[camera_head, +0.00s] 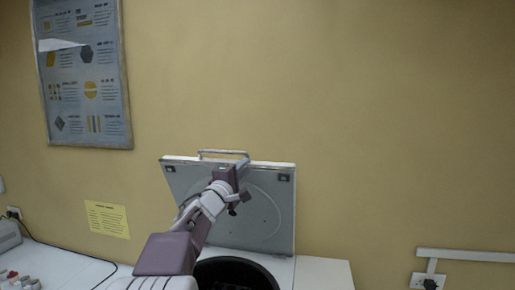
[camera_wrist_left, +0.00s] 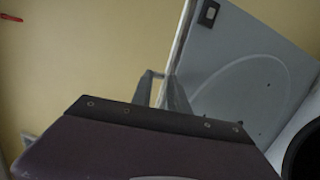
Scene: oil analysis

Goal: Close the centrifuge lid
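The centrifuge lid (camera_head: 262,205) stands upright and open against the wall, its grey inner face toward me. A metal handle (camera_head: 222,153) sticks up at its top edge. The lid also shows at the right in the left wrist view (camera_wrist_left: 240,65). Below it is the dark round opening of the centrifuge (camera_head: 236,262). My left gripper (camera_head: 232,178) is in front of the lid's upper part, just below the handle. In the left wrist view its two fingers (camera_wrist_left: 160,88) stand apart beside the lid's edge; contact cannot be made out. My right gripper is not in view.
A white top surface (camera_head: 322,274) lies right of the opening. A yellow notice (camera_head: 107,219) and a framed poster (camera_head: 85,85) hang at left. Small items (camera_head: 18,281) lie at lower left.

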